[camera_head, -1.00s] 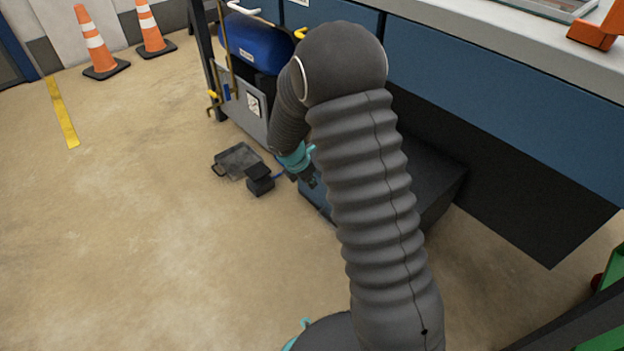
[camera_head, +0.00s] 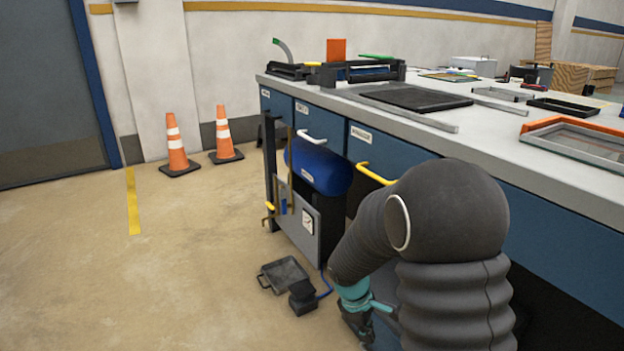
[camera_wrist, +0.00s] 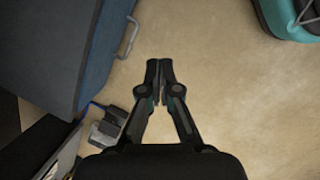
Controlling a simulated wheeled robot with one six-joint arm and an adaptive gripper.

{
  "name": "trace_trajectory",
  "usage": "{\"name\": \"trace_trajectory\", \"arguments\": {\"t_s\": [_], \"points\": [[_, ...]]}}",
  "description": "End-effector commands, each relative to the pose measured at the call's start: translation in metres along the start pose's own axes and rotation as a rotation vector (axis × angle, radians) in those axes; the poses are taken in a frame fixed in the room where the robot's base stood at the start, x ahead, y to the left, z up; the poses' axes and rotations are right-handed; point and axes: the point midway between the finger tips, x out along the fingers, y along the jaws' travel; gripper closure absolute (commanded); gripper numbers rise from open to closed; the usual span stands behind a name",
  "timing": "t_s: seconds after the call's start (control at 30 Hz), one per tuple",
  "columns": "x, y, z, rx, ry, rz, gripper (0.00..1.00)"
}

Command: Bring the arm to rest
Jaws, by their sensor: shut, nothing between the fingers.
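My gripper (camera_wrist: 159,66) points down over the bare floor in the wrist view, its two fingertips together with nothing between them. In the head view my gripper (camera_head: 362,330) hangs low in front of the blue cabinets, partly hidden by my own arm. My arm is bent at the elbow, with the forearm reaching down and to the left. The gripper is just right of a small black pedal box (camera_head: 302,297) on the floor, apart from it in the wrist view.
A long workbench (camera_head: 470,130) with blue drawers runs along the right. A blue tank (camera_head: 320,170) and a grey panel (camera_head: 300,222) stand under its left end. A black tray (camera_head: 283,274) lies on the floor. Two orange cones (camera_head: 176,147) stand by the wall. Open floor lies left.

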Motion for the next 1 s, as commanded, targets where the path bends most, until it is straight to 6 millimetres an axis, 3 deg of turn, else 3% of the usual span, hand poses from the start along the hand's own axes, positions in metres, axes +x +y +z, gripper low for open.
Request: {"name": "trace_trajectory", "arguments": {"t_s": [0.2, 0.5, 0.7, 1.0], "points": [[-0.064, -0.028, 0.043, 0.348, 0.061, -0.038, 1.0], [-0.137, -0.069, 0.096, 0.723, 0.176, -0.086, 1.0], [-0.179, -0.095, 0.127, 0.895, 0.274, -0.107, 1.0], [-0.233, -0.126, 0.169, 1.018, 0.457, -0.08, 1.0]]}}
